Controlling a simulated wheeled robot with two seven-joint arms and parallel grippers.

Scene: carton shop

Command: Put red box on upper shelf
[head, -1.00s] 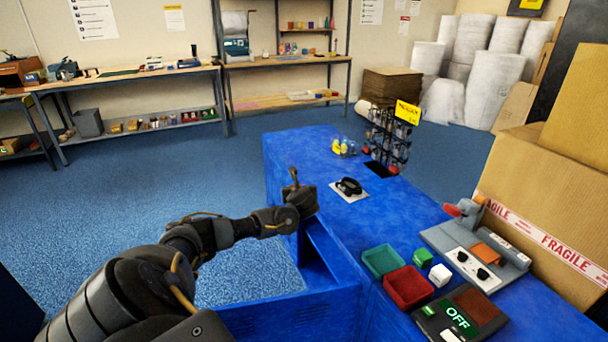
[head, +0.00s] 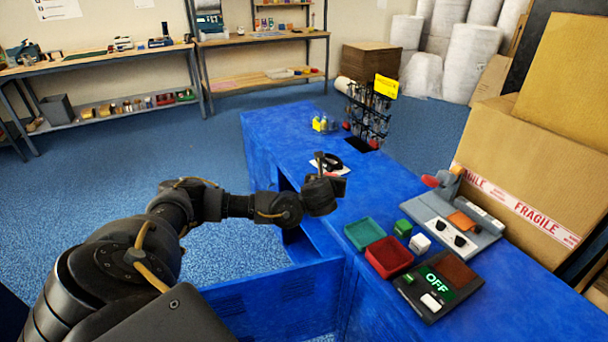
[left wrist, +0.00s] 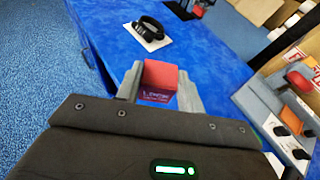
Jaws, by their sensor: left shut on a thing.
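A small red box (left wrist: 160,82) with dark lettering on its side is between the two grey fingers of my left gripper (left wrist: 160,95), which is shut on it. In the head view my left gripper (head: 328,180) is over the blue counter (head: 470,190), near its left edge; the box cannot be made out there. The counter has an open compartment with a blue board (head: 318,236) inside, partly hidden by my arm. Back shelving (head: 262,36) with several levels stands at the far wall. Which level is the upper shelf I cannot tell. My right gripper is not in view.
A black watch on a white card (left wrist: 148,32) lies beyond the box. Large cartons (head: 540,170) stand at right.

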